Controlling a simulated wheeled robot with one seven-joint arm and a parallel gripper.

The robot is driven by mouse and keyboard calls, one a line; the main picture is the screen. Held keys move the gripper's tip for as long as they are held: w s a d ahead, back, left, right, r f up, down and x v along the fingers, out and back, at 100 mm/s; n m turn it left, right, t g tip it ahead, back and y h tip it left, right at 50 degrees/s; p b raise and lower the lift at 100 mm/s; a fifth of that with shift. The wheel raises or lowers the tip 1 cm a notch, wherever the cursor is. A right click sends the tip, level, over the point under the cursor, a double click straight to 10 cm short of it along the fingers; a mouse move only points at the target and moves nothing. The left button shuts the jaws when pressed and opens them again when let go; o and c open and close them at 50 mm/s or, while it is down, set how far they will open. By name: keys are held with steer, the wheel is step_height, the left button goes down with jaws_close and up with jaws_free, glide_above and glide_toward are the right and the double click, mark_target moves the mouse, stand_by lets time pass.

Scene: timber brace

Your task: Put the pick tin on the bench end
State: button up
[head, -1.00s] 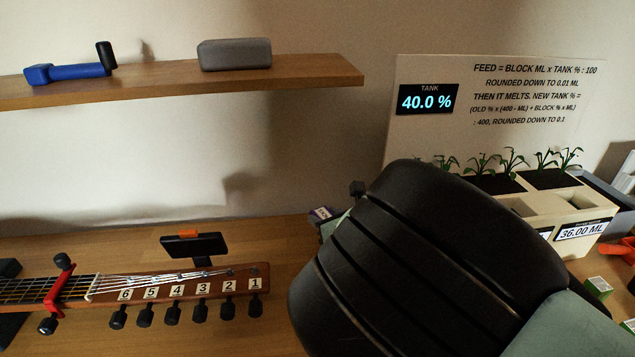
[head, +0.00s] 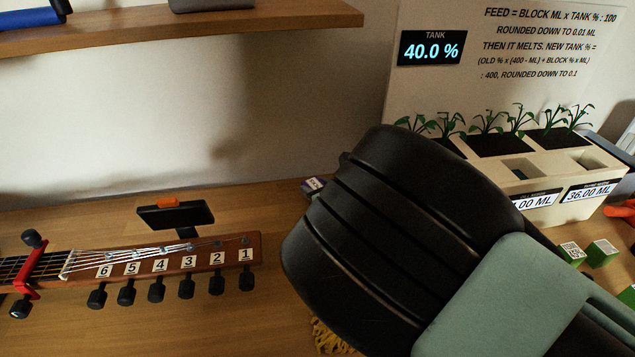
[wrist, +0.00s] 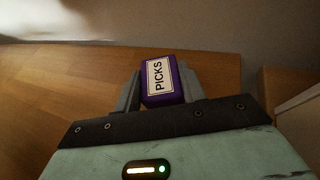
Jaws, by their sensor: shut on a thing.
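The pick tin (wrist: 160,80) is a small purple box with a white label reading PICKS. In the wrist view it sits between the two fingers of my gripper (wrist: 161,92), which is shut on it. The wooden bench (head: 235,215) lies beneath. I cannot tell whether the tin touches the bench.
A guitar headstock (head: 170,262) with numbered pegs lies at left, with a clip-on device (head: 176,215) behind it. A planter (head: 545,168), green blocks (head: 602,253) and a tank display (head: 432,48) are at right. A shelf (head: 120,32) hangs above; yellow strands (head: 330,338) lie in front.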

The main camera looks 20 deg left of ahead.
steer(key=shift+f, duration=0.65)
steer(key=shift+f+b, duration=0.6)
steer(key=shift+b, duration=0.05)
steer(key=shift+s+f, duration=0.15)
steer(key=shift+f, duration=0.25)
steer(key=o, duration=1.2)
steer(key=shift+c, duration=0.2)
steer(key=shift+r, duration=0.15)
